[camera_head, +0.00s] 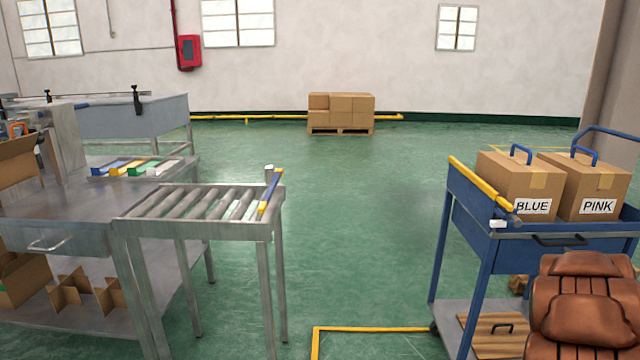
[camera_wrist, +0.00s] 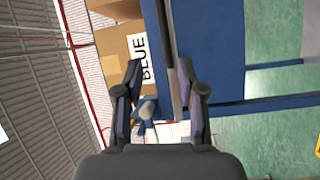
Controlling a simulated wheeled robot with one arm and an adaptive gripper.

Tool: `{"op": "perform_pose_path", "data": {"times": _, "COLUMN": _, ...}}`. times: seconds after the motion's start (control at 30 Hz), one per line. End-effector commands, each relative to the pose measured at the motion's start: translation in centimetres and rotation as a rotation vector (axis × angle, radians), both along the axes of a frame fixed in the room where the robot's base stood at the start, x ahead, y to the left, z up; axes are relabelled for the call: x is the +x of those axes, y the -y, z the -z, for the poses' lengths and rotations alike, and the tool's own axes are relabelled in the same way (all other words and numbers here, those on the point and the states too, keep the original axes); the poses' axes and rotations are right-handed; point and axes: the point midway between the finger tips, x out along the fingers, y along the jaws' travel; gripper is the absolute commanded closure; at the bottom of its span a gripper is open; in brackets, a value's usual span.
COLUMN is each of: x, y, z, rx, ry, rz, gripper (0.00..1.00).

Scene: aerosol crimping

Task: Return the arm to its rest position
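My gripper (camera_wrist: 158,66) shows in the wrist view with its two dark fingers spread apart. It is open, and no object is seen gripped between the fingertips. Beyond it, that view shows the cardboard box labelled BLUE (camera_wrist: 119,50), turned on its side in the picture, and the blue cart (camera_wrist: 210,50). A small blue and grey part (camera_wrist: 146,108) shows between the fingers; I cannot tell what it is or how far off it is.
In the head view, boxes BLUE (camera_head: 515,190) and PINK (camera_head: 590,185) stand on the blue cart (camera_head: 480,213) at right. A roller conveyor (camera_head: 200,229) adjoins the metal workbench (camera_head: 50,236) at left. Stacked cartons (camera_head: 341,108) stand far back. Green floor (camera_head: 350,215) between is clear.

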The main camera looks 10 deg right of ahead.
Motion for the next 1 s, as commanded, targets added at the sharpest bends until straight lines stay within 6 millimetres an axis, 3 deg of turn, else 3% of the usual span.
{"op": "perform_pose_path", "data": {"times": 0.03, "x": 0.9, "y": -1.3, "z": -2.3, "rx": 0.046, "ry": -0.013, "rz": 0.006, "gripper": 0.61}}
{"op": "perform_pose_path", "data": {"times": 0.1, "x": 1.4, "y": -2.8, "z": -3.7, "rx": 0.124, "ry": -0.03, "rz": 0.026, "gripper": 0.61}}
{"op": "perform_pose_path", "data": {"times": 0.27, "x": 2.2, "y": -7.1, "z": -6.1, "rx": 0.307, "ry": -0.071, "rz": 0.074, "gripper": 0.61}}
{"op": "perform_pose_path", "data": {"times": 0.47, "x": 1.9, "y": -13.7, "z": -8.7, "rx": 0.54, "ry": -0.122, "rz": 0.139, "gripper": 0.61}}
{"op": "perform_pose_path", "data": {"times": 0.77, "x": -1.4, "y": -26.1, "z": -12.0, "rx": 0.881, "ry": -0.23, "rz": 0.243, "gripper": 0.61}}
{"op": "perform_pose_path", "data": {"times": 1.0, "x": -6.9, "y": -37.1, "z": -14.4, "rx": 1.127, "ry": -0.373, "rz": 0.342, "gripper": 0.61}}
